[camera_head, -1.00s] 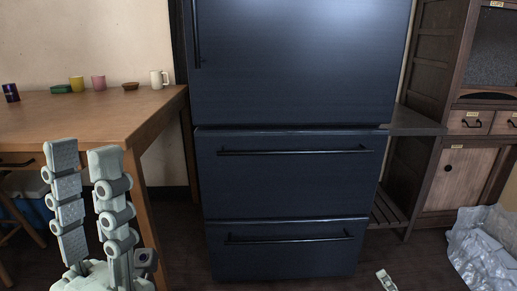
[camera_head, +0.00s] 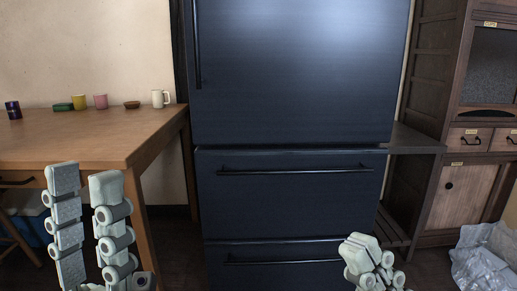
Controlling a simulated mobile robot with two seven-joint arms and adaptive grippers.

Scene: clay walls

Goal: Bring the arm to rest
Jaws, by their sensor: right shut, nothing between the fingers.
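My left gripper (camera_head: 90,180) stands upright at the lower left, in front of the wooden table. Its two fingers are apart with nothing between them, so it is open. My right gripper (camera_head: 360,246) shows at the bottom, right of centre, in front of the refrigerator's lowest drawer. Its fingers are together and hold nothing. The rest of the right arm is below the frame.
A dark blue refrigerator (camera_head: 290,75) with two drawers fills the middle. The wooden table (camera_head: 90,135) at left bears several cups and small dishes. A wooden cabinet (camera_head: 462,192) stands at right, with a crumpled plastic bag (camera_head: 484,260) on the floor.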

